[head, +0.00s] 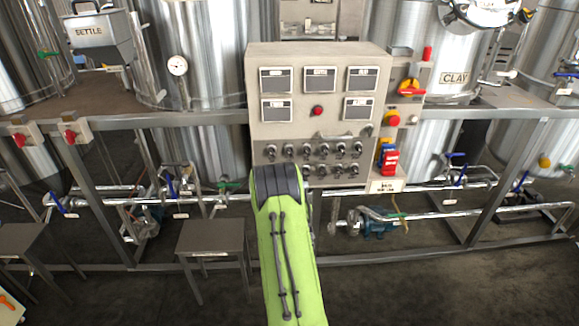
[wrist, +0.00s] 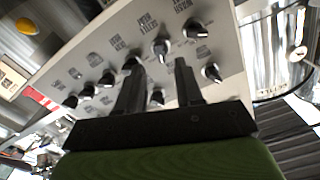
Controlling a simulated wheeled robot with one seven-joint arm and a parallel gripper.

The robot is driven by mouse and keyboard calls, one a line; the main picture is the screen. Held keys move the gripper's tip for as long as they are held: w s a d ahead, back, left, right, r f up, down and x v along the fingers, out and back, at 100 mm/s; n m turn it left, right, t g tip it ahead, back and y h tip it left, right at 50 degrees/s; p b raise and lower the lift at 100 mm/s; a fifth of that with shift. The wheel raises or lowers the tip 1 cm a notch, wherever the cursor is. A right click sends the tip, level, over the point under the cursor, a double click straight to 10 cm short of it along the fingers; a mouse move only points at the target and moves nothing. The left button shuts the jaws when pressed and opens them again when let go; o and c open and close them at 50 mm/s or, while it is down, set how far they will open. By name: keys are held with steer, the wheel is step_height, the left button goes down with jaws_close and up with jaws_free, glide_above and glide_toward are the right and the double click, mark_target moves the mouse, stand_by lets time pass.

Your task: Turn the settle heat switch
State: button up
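The grey control panel (head: 318,135) stands in the middle of the head view, with two rows of black rotary switches along its lower part. In the wrist view the switches show close up on the tilted panel face (wrist: 222,50). One switch (wrist: 160,47) appears just beyond the gap between my fingertips, and another (wrist: 157,97) shows lower between the fingers. A third (wrist: 133,62) is partly hidden by the left finger. The labels are too blurred for me to tell which is settle heat. My gripper (wrist: 157,63) is open and empty; my green arm hides it in the head view.
More switches (wrist: 196,28) sit close on the right in the wrist view. A red emergency button (head: 318,111), a yellow-and-red switch (head: 410,87) and a red lockout (head: 389,160) are on or beside the panel. Steel tanks and pipes surround it. A stool (head: 211,238) stands at left.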

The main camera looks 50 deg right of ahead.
steer(key=p+x, duration=0.2)
steer(key=x, duration=0.3)
steer(key=shift+w+d, duration=0.25)
steer(key=shift+w, duration=0.05)
steer(key=shift+c, duration=0.4)
jaws_close()
